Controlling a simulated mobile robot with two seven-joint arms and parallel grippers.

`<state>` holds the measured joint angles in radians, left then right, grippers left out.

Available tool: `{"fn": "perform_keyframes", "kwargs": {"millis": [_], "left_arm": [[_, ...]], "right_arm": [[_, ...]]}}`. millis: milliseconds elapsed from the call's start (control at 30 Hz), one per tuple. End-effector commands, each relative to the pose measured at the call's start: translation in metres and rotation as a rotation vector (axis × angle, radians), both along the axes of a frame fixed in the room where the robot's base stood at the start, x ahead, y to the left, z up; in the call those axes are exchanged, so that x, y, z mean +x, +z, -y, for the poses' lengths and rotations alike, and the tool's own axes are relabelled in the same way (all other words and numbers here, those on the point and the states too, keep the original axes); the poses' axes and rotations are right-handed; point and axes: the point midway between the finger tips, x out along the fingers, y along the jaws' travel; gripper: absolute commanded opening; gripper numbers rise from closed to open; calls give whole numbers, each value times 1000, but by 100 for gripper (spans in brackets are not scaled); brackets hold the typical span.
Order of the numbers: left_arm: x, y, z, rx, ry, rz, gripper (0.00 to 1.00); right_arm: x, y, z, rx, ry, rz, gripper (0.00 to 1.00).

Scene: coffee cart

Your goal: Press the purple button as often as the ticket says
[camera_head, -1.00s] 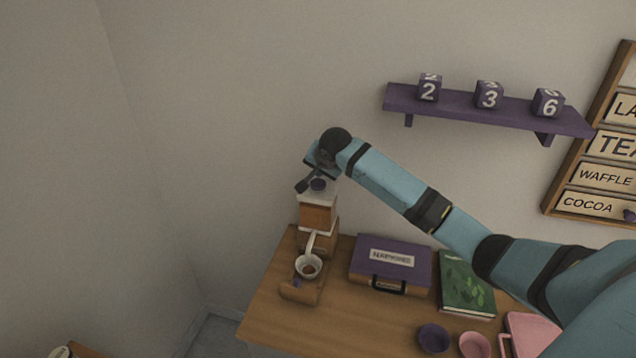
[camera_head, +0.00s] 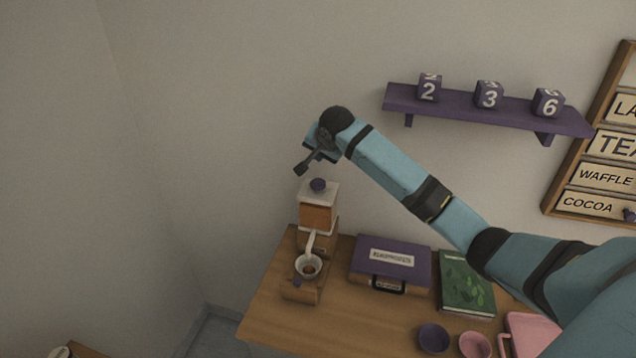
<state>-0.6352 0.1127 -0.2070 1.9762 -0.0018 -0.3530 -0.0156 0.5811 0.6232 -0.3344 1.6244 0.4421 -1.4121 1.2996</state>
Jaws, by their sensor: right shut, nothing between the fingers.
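My right gripper (camera_head: 301,169) is shut and empty. My left gripper is out of view. I see no ticket that I can make out.
A purple case (camera_head: 410,254), a green book (camera_head: 466,284), a purple bowl (camera_head: 433,338) and a pink cup (camera_head: 474,345) are on the table. A purple shelf (camera_head: 460,108) with number cubes hangs behind my arm.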

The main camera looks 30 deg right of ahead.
Motion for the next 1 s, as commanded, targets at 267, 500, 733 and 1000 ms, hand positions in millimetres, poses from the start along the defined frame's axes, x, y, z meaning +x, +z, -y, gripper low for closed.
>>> {"fn": "perform_keyframes", "kwargs": {"millis": [267, 500, 733, 1000], "left_arm": [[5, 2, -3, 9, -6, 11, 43], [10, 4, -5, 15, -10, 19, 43], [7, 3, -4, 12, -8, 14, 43], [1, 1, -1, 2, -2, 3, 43]], "right_arm": [[0, 0, 0, 0, 0, 0, 0], [0, 0, 0, 0, 0, 0, 0], [0, 0, 0, 0, 0, 0, 0], [0, 0, 0, 0, 0, 0, 0]]}}
